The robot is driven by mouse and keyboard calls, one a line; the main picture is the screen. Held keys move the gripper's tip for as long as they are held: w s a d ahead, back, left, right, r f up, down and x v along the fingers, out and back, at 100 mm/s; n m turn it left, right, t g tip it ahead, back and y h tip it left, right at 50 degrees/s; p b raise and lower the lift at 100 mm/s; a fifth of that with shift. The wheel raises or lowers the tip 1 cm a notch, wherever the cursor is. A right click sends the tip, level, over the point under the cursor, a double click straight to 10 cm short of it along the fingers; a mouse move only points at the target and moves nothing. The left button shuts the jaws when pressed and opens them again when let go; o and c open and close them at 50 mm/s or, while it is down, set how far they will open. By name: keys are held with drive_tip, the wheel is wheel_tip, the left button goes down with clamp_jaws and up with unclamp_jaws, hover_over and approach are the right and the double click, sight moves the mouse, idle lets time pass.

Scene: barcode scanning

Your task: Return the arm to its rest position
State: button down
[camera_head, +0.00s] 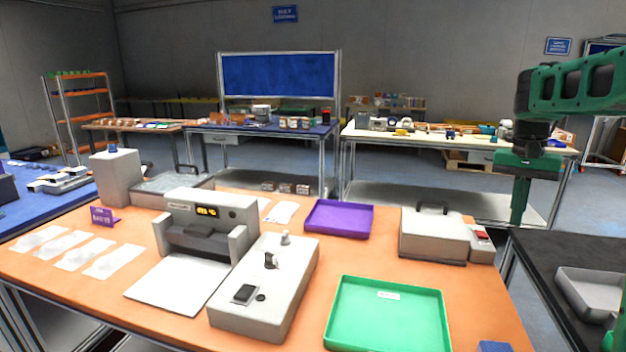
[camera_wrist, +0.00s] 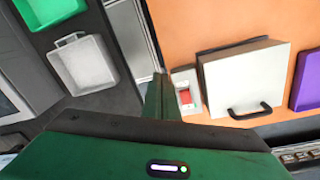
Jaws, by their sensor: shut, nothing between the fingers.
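My green and black arm comes in from the right edge in the head view. My gripper (camera_head: 519,212) points down, past the right end of the orange-topped table (camera_head: 385,261), above the gap beside the dark table. Its fingers are together with nothing between them. In the wrist view my gripper (camera_wrist: 160,85) shows as a narrow green shape, and the floor gap and table edge lie beyond it. It touches nothing that I can see.
Close to my gripper are a grey box with a handle (camera_head: 433,235) and a small unit with a red switch (camera_head: 481,243). A purple tray (camera_head: 338,218) and green tray (camera_head: 388,316) lie on the orange table. A grey bin (camera_head: 590,290) sits on the dark table (camera_head: 535,255).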

drive_tip(key=s+a+f, duration=0.2)
drive_tip(key=s+f, duration=0.1)
drive_tip(key=s, duration=0.8)
drive_tip(key=s+a+f+n, duration=0.1)
drive_tip(key=s+a+f, duration=0.2)
drive_tip(key=s, duration=0.9)
drive_tip(key=s+a+f+n+y, duration=0.1)
drive_tip(key=s+f, duration=0.4)
drive_tip(key=s, duration=0.6)
drive_tip(key=shift+s+a, duration=0.15)
drive_tip(key=shift+a, duration=0.75)
